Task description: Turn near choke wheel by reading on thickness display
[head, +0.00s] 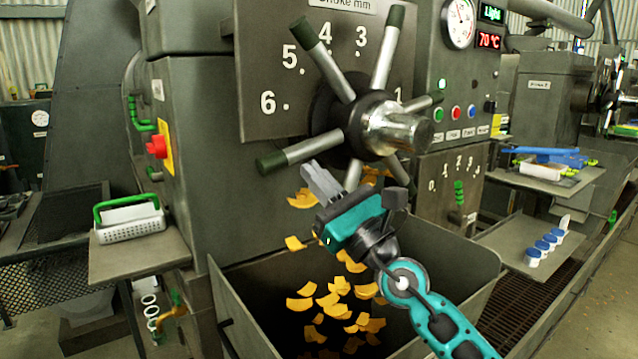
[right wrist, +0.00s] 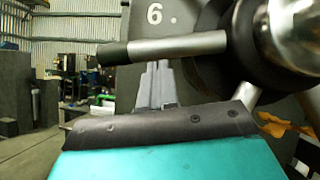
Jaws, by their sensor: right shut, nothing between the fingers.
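The near choke wheel (head: 345,85) has several metal spokes with dark green grips around a shiny hub (head: 398,128). It stands in front of a plate (head: 262,70) numbered around the wheel under a "Choke mm" label. A display (head: 491,13) at the upper right reads "Light". My right gripper (head: 308,172) is shut and empty, just below the wheel's lower-left spoke (head: 290,154). In the right wrist view its fingers (right wrist: 155,80) point up beside that spoke (right wrist: 170,46); whether they touch it I cannot tell. My left gripper is not in view.
Orange flakes (head: 335,300) fall into an open bin (head: 450,262) below the wheel. A red temperature display (head: 490,40) reads 70 °C, beside a round gauge (head: 458,22). A second machine (head: 548,100) stands at right.

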